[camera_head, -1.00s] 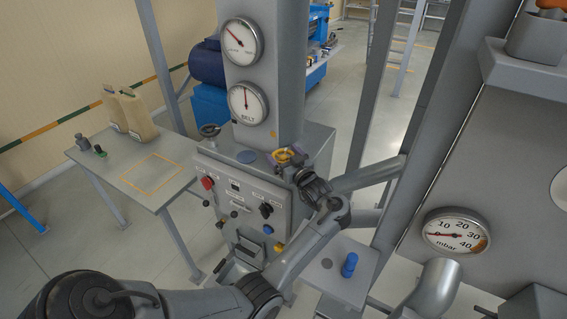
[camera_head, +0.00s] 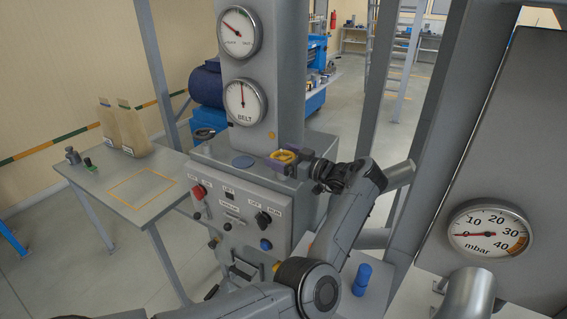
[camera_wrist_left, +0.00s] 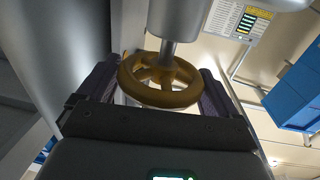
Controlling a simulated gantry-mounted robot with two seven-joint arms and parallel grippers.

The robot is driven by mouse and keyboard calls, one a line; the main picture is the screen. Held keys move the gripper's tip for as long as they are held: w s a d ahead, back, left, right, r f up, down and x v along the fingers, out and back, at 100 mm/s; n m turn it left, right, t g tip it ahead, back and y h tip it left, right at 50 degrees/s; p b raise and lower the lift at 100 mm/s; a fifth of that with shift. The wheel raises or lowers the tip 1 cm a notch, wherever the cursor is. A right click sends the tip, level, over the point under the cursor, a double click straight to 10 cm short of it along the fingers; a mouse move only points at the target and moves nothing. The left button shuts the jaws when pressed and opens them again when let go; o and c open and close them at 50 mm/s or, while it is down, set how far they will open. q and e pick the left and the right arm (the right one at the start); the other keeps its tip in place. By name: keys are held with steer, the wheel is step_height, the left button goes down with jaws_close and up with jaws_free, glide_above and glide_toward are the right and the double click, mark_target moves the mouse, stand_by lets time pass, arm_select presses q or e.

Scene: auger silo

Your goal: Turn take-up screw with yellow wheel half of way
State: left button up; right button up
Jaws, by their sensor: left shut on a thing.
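The yellow wheel (camera_head: 284,156) sits on top of the grey control cabinet, at its right side in the head view. In the left wrist view the yellow wheel (camera_wrist_left: 160,80) is a spoked ring on a metal shaft. My left gripper (camera_head: 286,159) is at the wheel, coming in from the right side, and its purple-grey fingers (camera_wrist_left: 160,92) lie on both sides of the rim. It is shut on the wheel. The BELT dial (camera_head: 246,102) is on the column behind. My right gripper is not in view.
A dark handwheel (camera_head: 204,134) stands at the cabinet's left. The front panel has a red knob (camera_head: 198,191) and black switches. A table (camera_head: 108,168) with two tan bags is at left. A mbar gauge (camera_head: 490,232) is at right.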

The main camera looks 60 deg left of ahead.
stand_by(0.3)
arm_select(q)
steer(key=o, duration=0.7)
steer(key=shift+s+a, duration=0.1)
